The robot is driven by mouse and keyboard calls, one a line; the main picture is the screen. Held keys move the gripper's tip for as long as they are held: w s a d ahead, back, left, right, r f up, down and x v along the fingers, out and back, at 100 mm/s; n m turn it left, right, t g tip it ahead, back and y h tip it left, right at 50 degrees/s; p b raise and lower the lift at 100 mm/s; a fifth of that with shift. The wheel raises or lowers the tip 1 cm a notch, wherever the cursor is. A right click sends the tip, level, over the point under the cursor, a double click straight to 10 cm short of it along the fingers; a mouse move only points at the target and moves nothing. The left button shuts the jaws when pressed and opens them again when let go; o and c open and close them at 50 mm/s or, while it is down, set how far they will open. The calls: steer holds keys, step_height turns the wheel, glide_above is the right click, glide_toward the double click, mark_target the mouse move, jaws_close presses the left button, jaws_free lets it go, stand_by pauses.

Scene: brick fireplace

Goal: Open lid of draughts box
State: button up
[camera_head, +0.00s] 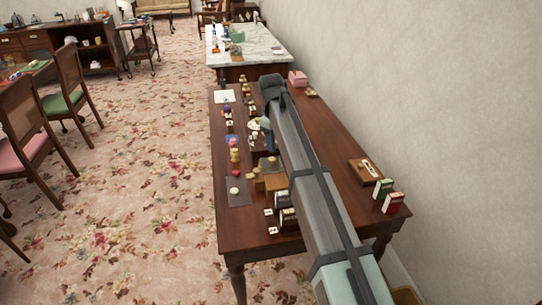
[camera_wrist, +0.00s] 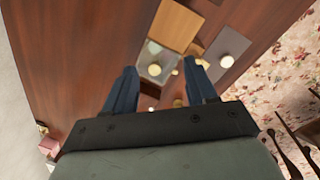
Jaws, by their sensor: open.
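A tan wooden box (camera_head: 275,183), likely the draughts box, stands on the left part of the dark wooden table, partly hidden by my arm. It also shows at the top of the wrist view (camera_wrist: 176,25), with a flat, closed-looking top; I cannot make out a lid seam. My gripper (camera_wrist: 160,67) is open and empty, its two dark blue fingers pointing down at the table. The box lies beyond the fingertips, apart from them. In the head view the arm hides most of the gripper.
A dark mat (camera_head: 238,198) with a white disc lies left of the box. Several small items line the table's left edge. Red and green card boxes (camera_head: 391,203) stand right.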

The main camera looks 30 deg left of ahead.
steer(key=n+g, duration=0.1)
steer(key=n, duration=0.1)
glide_toward(271, 158)
steer(key=shift+y, duration=0.3)
steer(key=f, duration=0.8)
steer(key=shift+d+f, duration=0.15)
steer(key=shift+d, duration=0.15)
steer(key=shift+c, duration=0.2)
jaws_close()
steer(key=shift+s, duration=0.1)
